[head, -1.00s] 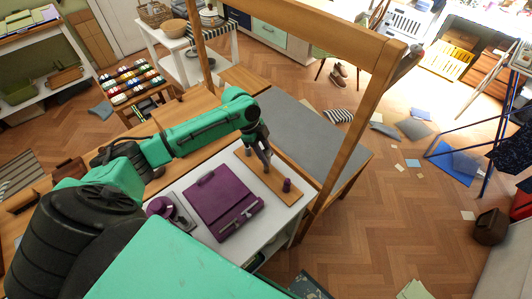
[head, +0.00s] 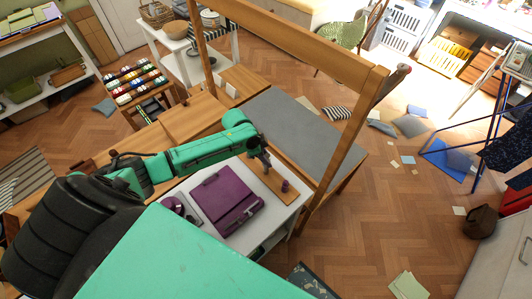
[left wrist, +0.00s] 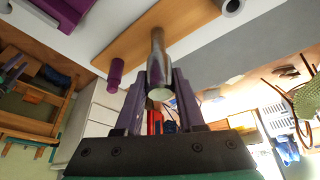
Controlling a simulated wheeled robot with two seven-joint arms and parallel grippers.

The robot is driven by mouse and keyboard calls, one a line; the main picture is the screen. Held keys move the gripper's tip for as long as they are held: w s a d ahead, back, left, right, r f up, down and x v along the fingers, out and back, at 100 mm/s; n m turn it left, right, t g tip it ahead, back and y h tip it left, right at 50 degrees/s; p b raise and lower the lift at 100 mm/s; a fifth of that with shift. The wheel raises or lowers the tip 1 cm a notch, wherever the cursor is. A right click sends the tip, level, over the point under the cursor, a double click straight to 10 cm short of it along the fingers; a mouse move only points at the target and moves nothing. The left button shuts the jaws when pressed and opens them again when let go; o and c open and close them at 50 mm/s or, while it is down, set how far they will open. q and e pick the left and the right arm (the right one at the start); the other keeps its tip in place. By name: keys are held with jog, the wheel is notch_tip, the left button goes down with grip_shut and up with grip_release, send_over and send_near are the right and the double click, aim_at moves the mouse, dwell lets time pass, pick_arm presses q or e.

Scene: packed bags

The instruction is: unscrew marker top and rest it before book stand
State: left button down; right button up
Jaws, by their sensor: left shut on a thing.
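A purple, flat, slanted thing that looks like the book stand (head: 226,203) lies on a white worktop; its edge shows at the top left of the left wrist view (left wrist: 60,12). Beside it is a narrow wooden board (head: 272,187) with a short purple peg (head: 285,186) at its near end. The peg also shows in the left wrist view (left wrist: 116,72). My left gripper (left wrist: 162,85) is shut on a grey cylinder (left wrist: 158,60), likely the marker, which stands out from the board. Whether its top is loose cannot be told. My right gripper is not in view.
Small purple round items (head: 172,205) sit left of the stand. A wooden frame post (head: 345,130) rises close to the right of the worktop, beside a grey-topped table (head: 280,125). The white worktop (head: 285,220) has a little bare room in front of the board.

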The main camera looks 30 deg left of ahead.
pick_arm(q)
jog(key=shift+d, duration=0.1)
jog(key=shift+r+n, duration=0.1)
jog(key=shift+n, duration=0.5)
jog(key=shift+n+t+y, duration=0.3)
jog(key=shift+n+t, duration=0.1)
jog(key=shift+n, duration=0.9)
jog(key=n+y, duration=0.1)
jog(key=n, duration=0.1)
jog(key=shift+d+n+t, duration=0.1)
jog(key=shift+n+t, duration=0.2)
jog(key=shift+n+y, duration=0.3)
jog(key=shift+n, duration=0.1)
